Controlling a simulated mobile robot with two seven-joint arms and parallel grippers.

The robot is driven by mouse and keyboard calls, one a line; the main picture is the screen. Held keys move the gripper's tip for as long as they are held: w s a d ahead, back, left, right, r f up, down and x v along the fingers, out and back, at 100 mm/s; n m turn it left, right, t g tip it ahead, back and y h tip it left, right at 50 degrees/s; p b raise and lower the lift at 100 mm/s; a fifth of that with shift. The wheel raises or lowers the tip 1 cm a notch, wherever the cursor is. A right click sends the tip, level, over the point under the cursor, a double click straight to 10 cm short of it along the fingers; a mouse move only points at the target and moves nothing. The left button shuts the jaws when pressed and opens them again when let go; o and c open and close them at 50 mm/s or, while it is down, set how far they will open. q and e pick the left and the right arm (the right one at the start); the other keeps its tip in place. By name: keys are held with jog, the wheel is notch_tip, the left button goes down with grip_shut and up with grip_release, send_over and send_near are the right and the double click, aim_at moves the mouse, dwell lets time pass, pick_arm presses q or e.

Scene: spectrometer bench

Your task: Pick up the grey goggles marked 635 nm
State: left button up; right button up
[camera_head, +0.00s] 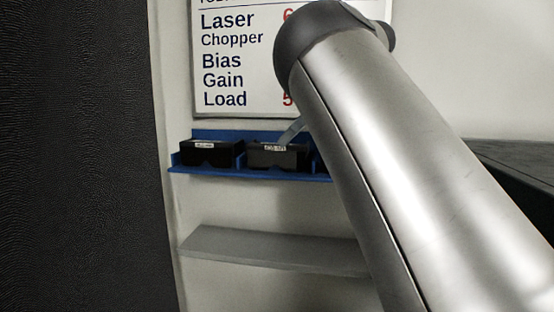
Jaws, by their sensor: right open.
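Two dark goggles rest side by side in a blue wall holder. The left pair (207,156) looks black. The pair beside it (272,159) looks dark grey. Each has a small white label on its top front, too small to read surely, so I cannot confirm which says 635 nm. My right gripper (293,132) shows only as a thin finger tip poking out from behind my right arm, just above the grey pair. I cannot tell whether it touches them. It is open; the rest of it is hidden by the arm. My left gripper is not in view.
The blue holder (178,169) continues right behind my arm, its right end hidden. A sign (250,100) with printed words hangs above it. A bare grey shelf (260,245) is below. A black panel (75,150) fills the left; a dark surface (515,170) stands right.

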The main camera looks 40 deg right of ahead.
aim_at(277, 169)
jog(key=x, duration=0.5)
jog(key=shift+f, duration=0.1)
jog(key=shift+d, duration=0.1)
jog(key=shift+c, duration=0.2)
grip_shut()
